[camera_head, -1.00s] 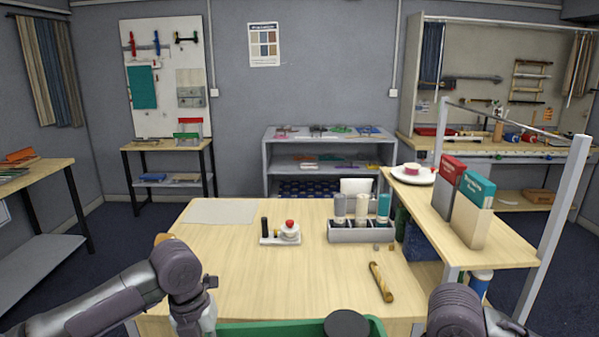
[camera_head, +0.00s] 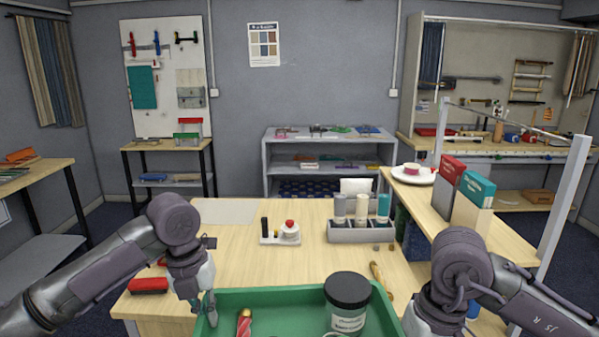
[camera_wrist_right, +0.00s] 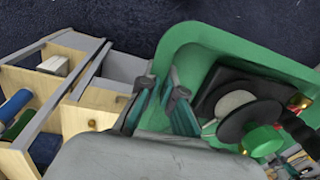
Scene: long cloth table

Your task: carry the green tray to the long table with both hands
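The green tray (camera_head: 285,297) fills the bottom middle of the head view, in front of the wooden table; its near part is cut off. It holds a jar with a black lid (camera_head: 347,305) and a red and gold item (camera_head: 244,322). My left gripper (camera_head: 208,310) is at the tray's left wall and appears shut on it, partly hidden. My right gripper's fingers are hidden by the arm in the head view. In the right wrist view my right gripper (camera_wrist_right: 160,104) has one finger on each side of the tray wall. A green knob and dark round things lie in the tray there.
The wooden table (camera_head: 235,265) bears a grey holder with bottles (camera_head: 360,232), a small white stand (camera_head: 280,239), a rolled wooden piece (camera_head: 381,280) and a red item (camera_head: 148,285). A raised side shelf with books (camera_head: 469,197) stands right. Grey shelving (camera_head: 329,148) is at the back wall.

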